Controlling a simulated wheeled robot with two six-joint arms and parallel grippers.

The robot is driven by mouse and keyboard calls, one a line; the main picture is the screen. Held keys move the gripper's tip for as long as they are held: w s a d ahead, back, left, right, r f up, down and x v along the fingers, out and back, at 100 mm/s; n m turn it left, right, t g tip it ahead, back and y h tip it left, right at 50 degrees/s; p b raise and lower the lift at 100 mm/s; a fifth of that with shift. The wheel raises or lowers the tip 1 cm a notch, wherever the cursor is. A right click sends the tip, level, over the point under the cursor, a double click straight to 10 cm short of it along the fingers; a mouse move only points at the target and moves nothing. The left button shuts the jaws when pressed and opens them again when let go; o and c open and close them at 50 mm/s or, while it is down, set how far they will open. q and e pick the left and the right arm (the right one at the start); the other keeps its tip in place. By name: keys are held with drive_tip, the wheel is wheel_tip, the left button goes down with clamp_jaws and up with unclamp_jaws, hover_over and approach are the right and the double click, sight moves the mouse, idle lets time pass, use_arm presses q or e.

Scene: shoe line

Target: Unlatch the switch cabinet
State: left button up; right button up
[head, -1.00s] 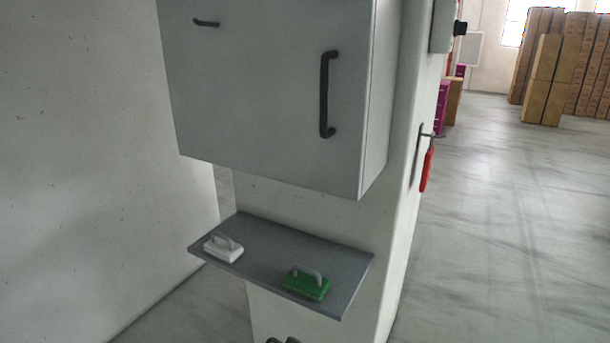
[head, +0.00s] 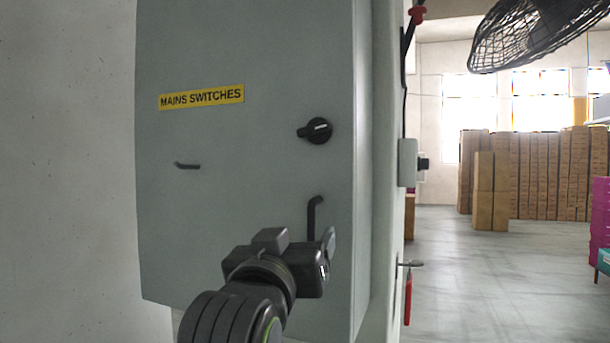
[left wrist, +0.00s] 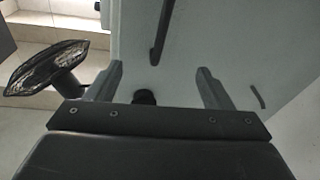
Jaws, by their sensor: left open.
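The grey switch cabinet (head: 230,210) is closed and fills the middle of the head view. Its black rotary latch knob (head: 315,130), with a pale mark across it, sits on the door's upper right. Below it is the black bar handle (head: 313,215), its lower part hidden by my left gripper (head: 302,243). In the left wrist view the open, empty left gripper (left wrist: 158,82) faces the door; the handle (left wrist: 162,35) shows beyond the fingers, and the partly hidden knob (left wrist: 144,97) appears between them. My right gripper is out of view.
A yellow "MAINS SWITCHES" label (head: 201,97) and a small dark hook (head: 187,165) are on the door. A black caged fan (head: 535,30) hangs upper right.

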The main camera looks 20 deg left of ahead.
use_arm(q)
drive_tip(key=s+r+t, duration=0.3)
drive_tip(key=s+r, duration=0.5)
drive_tip(key=r, duration=0.1)
drive_tip(key=n+p, duration=0.1)
drive_tip(key=p, duration=0.7)
approach(311, 132)
drive_tip(key=shift+h, duration=0.3)
drive_tip(key=x, duration=0.7)
drive_tip(key=shift+w+r, duration=0.25)
drive_tip(key=shift+w, duration=0.05)
drive_tip(key=shift+w+r, duration=0.1)
drive_tip(key=shift+w, duration=0.45)
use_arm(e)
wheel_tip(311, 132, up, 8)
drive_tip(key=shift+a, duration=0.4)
use_arm(q)
drive_tip(key=shift+c, duration=0.4)
drive_tip(key=c, duration=0.9)
drive_tip(key=shift+a+m+h, duration=0.2)
drive_tip(key=shift+m+h, duration=0.8)
drive_tip(key=shift+m, duration=1.1)
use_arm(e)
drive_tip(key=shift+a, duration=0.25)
